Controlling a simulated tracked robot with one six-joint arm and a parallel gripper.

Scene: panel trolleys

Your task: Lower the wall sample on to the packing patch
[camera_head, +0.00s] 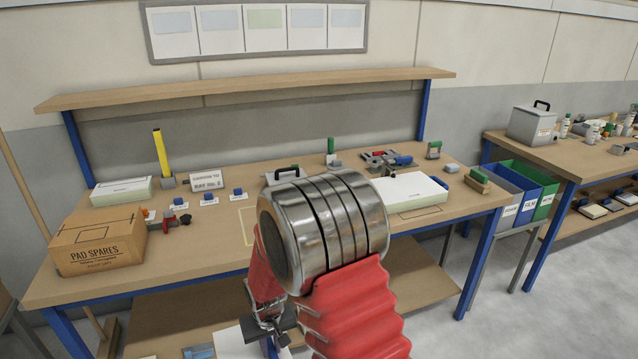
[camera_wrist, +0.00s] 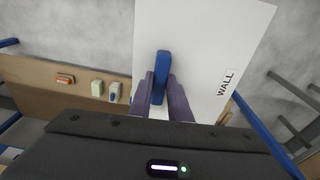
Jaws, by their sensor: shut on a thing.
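The wall sample is a white panel marked WALL with a blue grip block (camera_wrist: 161,70); its face (camera_wrist: 215,45) fills much of the wrist view. My gripper (camera_wrist: 160,90) is shut on the blue block. In the head view my gripper (camera_head: 270,325) is low at the front of the bench, and part of a white panel (camera_head: 232,345) shows below it. A yellow outlined patch (camera_head: 247,208) on the bench top is partly hidden by my arm. A dark outlined rectangle (camera_head: 415,212) lies further right. I cannot tell which outline is the packing patch.
A cardboard PAD SPARES box (camera_head: 98,245) stands at the bench's left. A white slab (camera_head: 410,190) and clamps (camera_head: 385,160) lie to the right. Small blue-topped pieces (camera_head: 208,199) stand left of the yellow outline. Bins (camera_head: 520,190) stand beyond the right end.

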